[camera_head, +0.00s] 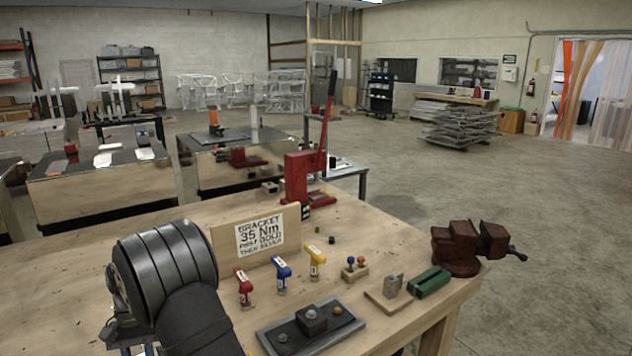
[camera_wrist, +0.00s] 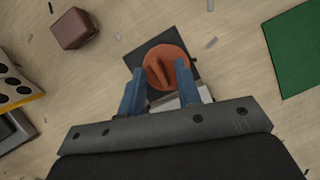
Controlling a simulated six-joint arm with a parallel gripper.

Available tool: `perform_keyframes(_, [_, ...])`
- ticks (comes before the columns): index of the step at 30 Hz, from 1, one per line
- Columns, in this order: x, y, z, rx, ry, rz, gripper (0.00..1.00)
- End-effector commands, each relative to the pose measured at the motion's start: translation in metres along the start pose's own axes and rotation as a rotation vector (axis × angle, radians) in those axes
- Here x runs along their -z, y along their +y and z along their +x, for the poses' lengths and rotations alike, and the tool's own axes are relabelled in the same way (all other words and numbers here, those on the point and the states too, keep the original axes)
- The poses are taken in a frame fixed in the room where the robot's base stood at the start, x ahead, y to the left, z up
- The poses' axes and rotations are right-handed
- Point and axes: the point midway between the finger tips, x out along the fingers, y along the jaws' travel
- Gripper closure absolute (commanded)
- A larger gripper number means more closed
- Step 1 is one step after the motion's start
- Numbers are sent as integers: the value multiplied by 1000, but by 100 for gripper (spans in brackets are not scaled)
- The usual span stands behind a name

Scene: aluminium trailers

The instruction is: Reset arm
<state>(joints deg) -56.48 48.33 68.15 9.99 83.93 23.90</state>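In the wrist view my gripper (camera_wrist: 160,66) has its two blue fingers spread apart. A round orange-red piece (camera_wrist: 168,68) with a raised ridge lies beyond and partly between the fingertips, over a dark square plate (camera_wrist: 134,60). I cannot tell whether the fingers touch it, but they do not look closed on it. A pale grey block shows between the fingers nearer the wrist. In the head view my arm's dark rounded links fill the lower left, and the gripper's fingers are hidden.
The workbench holds a sign board (camera_head: 222,239), red, blue and yellow-handled tools, a grey fixture plate (camera_head: 265,335), a green block (camera_head: 430,281), a dark red vise (camera_head: 455,250) and a red lever press (camera_head: 297,180). The wrist view shows a brown block (camera_wrist: 74,29) and green mat (camera_wrist: 295,50).

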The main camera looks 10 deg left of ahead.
Motion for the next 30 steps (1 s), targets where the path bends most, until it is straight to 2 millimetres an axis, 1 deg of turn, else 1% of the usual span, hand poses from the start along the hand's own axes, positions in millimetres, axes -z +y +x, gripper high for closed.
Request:
perform_keyframes(24, [-2,6,0,337,1,811,69])
perform_keyframes(30, [-3,6,0,401,0,968,69])
